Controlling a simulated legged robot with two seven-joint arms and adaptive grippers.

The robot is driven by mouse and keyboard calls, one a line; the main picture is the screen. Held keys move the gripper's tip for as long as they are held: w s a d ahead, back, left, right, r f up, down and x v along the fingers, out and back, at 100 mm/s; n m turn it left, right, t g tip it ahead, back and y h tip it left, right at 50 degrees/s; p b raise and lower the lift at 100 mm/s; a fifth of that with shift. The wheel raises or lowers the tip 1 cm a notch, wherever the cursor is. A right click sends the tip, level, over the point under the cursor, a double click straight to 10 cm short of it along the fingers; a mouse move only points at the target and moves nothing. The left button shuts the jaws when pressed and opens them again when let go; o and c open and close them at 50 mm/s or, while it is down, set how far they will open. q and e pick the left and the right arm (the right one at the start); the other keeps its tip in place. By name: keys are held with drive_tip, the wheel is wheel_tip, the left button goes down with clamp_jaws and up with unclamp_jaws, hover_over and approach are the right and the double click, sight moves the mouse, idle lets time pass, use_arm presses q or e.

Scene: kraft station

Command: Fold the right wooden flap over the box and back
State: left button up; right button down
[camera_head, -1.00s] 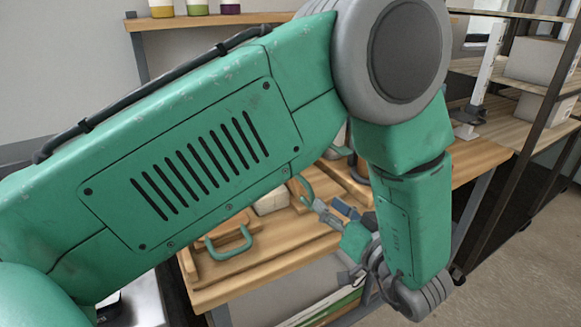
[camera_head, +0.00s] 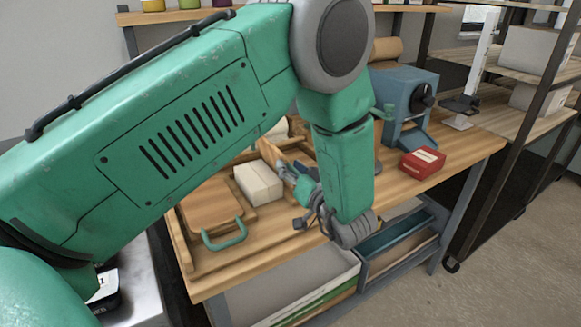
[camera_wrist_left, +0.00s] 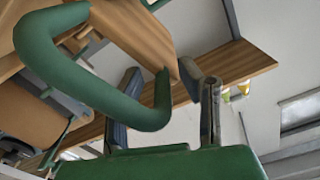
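The white box (camera_head: 258,184) sits on the wooden bench beside my left gripper. A wooden flap (camera_head: 269,154) stands tilted at the gripper's fingertips; it also shows in the left wrist view (camera_wrist_left: 140,30), with a thick green handle (camera_wrist_left: 90,88). My left gripper (camera_head: 290,174) is at this handle. In the wrist view its fingers (camera_wrist_left: 167,85) are spread, with one end of the handle between them; the handle covers part of one finger. My forearm hides part of the work area. Another wooden flap (camera_head: 208,203) with a green handle (camera_head: 226,238) lies left of the box. My right gripper is not in view.
A blue-grey machine (camera_head: 402,95) and a small red box (camera_head: 422,163) stand on the right of the bench (camera_head: 455,155). Drawers (camera_head: 395,246) sit under the bench. A metal-framed shelf (camera_head: 530,100) stands at the far right. Bench between gripper and red box looks clear.

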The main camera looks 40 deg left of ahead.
use_arm(q)
drive_tip(key=shift+d, duration=0.3)
clamp_jaws()
drive_tip(key=shift+a, duration=0.2)
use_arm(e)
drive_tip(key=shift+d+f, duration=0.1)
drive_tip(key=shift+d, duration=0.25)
use_arm(q)
drive_tip(key=w+d+m+p, duration=0.1)
drive_tip(key=w+d+m, duration=0.1)
drive_tip(key=w+m, duration=0.3)
drive_tip(key=shift+w+m+p, duration=0.3)
drive_tip(key=shift+w, duration=0.05)
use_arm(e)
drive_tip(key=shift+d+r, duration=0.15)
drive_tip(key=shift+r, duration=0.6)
use_arm(q)
drive_tip(key=shift+w, duration=0.15)
